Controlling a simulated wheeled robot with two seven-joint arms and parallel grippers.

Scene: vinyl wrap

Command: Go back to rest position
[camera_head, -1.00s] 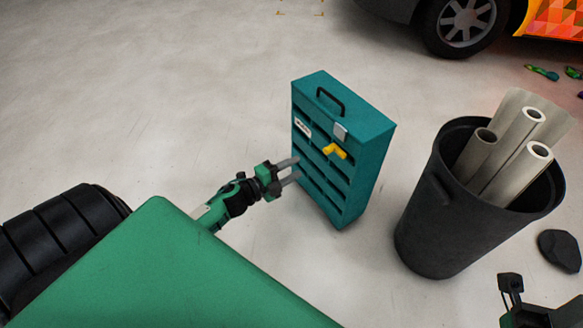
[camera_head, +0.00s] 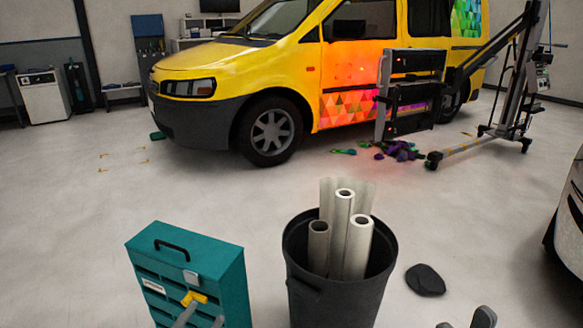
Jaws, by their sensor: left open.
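My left gripper (camera_head: 202,319) shows only as two grey fingertips at the bottom edge of the head view, in front of the teal cabinet (camera_head: 222,274). The fingers are apart with nothing seen between them. One tip overlaps the picture just below a yellow tool (camera_head: 194,298) on the cabinet's front; I cannot tell if they touch. The rest of the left arm is out of view. Two dark grey tips at the bottom right seem to be my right gripper (camera_head: 465,321); the rest of it is cut off by the frame.
A black bin (camera_head: 340,300) with upright rolls (camera_head: 341,235) stands right of the cabinet. A dark stone-like lump (camera_head: 426,280) lies right of the bin. A yellow van (camera_head: 235,65) and a lift-like stand (camera_head: 515,90) are further back. The floor between is mostly clear.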

